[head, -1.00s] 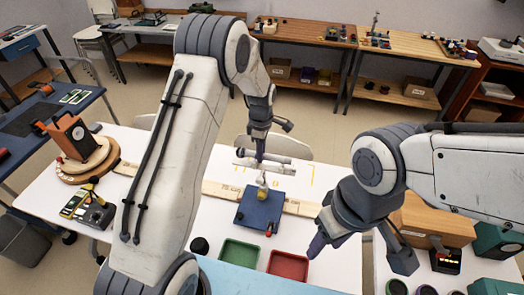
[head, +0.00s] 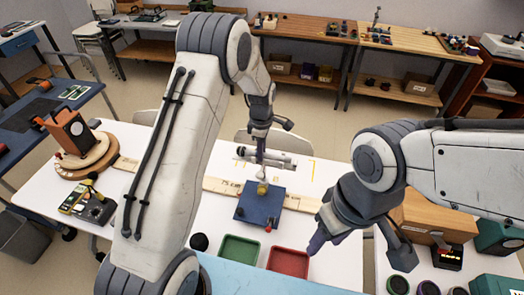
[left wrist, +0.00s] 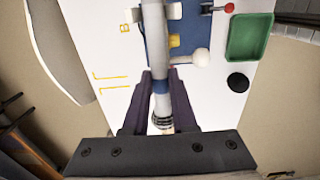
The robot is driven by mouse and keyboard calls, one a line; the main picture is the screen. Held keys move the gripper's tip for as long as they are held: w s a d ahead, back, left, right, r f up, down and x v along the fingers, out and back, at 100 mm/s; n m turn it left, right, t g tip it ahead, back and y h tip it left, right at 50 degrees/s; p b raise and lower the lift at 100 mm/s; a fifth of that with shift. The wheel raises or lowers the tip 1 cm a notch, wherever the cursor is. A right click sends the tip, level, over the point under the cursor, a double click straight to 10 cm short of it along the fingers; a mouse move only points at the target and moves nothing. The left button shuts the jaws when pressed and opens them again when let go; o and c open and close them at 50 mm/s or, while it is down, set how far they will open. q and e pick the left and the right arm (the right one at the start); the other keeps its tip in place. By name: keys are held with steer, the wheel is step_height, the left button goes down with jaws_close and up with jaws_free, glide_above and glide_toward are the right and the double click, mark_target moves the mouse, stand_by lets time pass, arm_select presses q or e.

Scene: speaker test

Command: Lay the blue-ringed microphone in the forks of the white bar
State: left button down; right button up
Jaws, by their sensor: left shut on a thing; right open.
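The blue-ringed microphone (left wrist: 158,105) is a grey tube with a blue ring and a dark banded end. My left gripper (left wrist: 158,85) is shut on it around the blue ring. In the head view the left gripper (head: 262,158) holds the pale tube level above the table, over the far side of a blue base plate (head: 252,207). A yellow part (head: 263,188) stands on the plate under it. I cannot clearly tell the white bar and its forks from the pale tube. My right gripper (head: 317,243) is open at the right, over the table's near side, clear of the plate.
A green tray (head: 240,249) and a red tray (head: 288,262) stand at the near edge. A black round thing (head: 199,242) is left of them. A wooden measuring strip (head: 222,187) runs behind the plate. A wooden box (head: 435,218) stands at the right.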

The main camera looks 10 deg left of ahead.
arm_select(q)
steer(key=shift+d+f, duration=0.1)
steer(key=shift+f, duration=0.1)
stand_by(0.6)
steer(key=c, duration=0.6)
jaws_free()
steer(key=shift+c, duration=0.2)
steer(key=shift+r, duration=0.1)
